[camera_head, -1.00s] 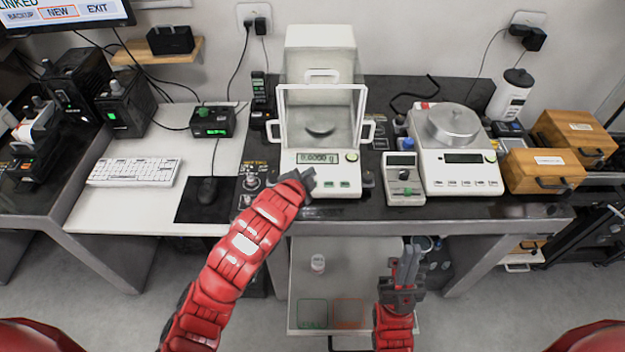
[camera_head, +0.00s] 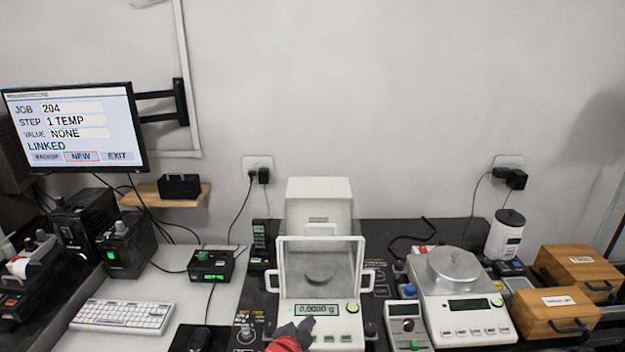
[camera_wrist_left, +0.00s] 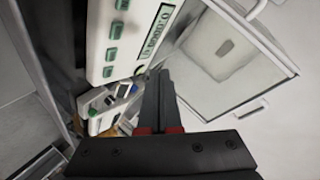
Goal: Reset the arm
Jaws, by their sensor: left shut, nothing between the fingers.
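My left gripper (camera_head: 303,328) shows at the bottom of the head view, in front of the display of the analytical balance (camera_head: 325,318). In the left wrist view its dark fingers (camera_wrist_left: 160,98) are together with nothing between them. The balance's front panel also shows in the left wrist view (camera_wrist_left: 118,40), with its glass draft shield (camera_wrist_left: 215,60) beside it. The shield holds a round pan (camera_head: 320,274). I cannot tell whether the fingertips touch the balance. My right gripper is outside both current views.
A second balance (camera_head: 453,305) with a round metal pan stands to the right, with a small handheld-style device (camera_head: 406,325) between. Wooden boxes (camera_head: 556,312) stand at the far right. A keyboard (camera_head: 122,317) and monitor (camera_head: 75,128) are at left.

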